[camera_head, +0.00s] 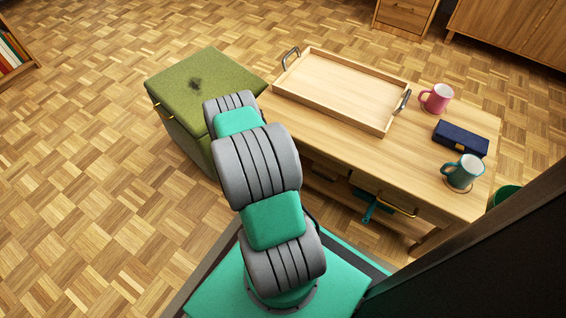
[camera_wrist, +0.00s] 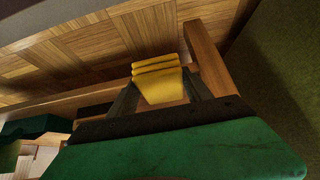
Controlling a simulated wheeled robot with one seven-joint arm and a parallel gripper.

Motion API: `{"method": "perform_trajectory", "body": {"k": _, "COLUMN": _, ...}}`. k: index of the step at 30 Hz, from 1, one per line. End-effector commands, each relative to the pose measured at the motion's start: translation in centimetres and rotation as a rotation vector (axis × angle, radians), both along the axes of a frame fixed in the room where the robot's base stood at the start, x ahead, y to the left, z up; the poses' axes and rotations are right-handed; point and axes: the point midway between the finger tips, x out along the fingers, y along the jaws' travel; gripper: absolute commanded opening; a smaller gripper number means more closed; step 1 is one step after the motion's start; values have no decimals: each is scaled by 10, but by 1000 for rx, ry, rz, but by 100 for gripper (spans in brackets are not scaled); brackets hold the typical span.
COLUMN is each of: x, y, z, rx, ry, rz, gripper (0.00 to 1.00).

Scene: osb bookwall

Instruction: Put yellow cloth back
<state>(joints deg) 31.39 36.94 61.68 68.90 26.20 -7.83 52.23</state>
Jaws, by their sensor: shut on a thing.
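The yellow cloth (camera_wrist: 158,70) shows in the wrist view as a folded, layered bundle. My gripper (camera_wrist: 160,88) is shut on it, with one dark finger on each side. Parquet floor shows beyond the cloth, and a wooden post (camera_wrist: 207,58) stands close to its right. In the head view my arm hides both the gripper and the cloth. The arm reaches down between the green ottoman and the left end of the wooden table (camera_head: 300,122).
The green ottoman (camera_head: 190,85) stands left of the table. On the table are a wooden tray (camera_head: 345,85), a pink mug (camera_head: 436,98), a dark blue case (camera_head: 461,138) and a teal mug (camera_head: 463,172). Open floor lies to the left.

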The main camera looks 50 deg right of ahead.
Motion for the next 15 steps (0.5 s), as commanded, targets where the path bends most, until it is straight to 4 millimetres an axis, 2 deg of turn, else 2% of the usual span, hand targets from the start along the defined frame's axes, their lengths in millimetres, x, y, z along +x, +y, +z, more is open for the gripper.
{"method": "perform_trajectory", "body": {"k": 1, "x": 1, "y": -10, "z": -2, "rx": -2, "ry": -2, "rz": -3, "gripper": 25}}
{"method": "perform_trajectory", "body": {"k": 8, "x": 4, "y": -36, "z": -2, "rx": -2, "ry": -2, "rz": -3, "gripper": 25}}
{"method": "perform_trajectory", "body": {"k": 12, "x": 6, "y": -64, "z": -3, "rx": -1, "ry": -2, "rz": -3, "gripper": 25}}
{"method": "perform_trajectory", "body": {"k": 15, "x": 6, "y": -64, "z": -9, "rx": 0, "ry": 0, "rz": 2, "gripper": 25}}
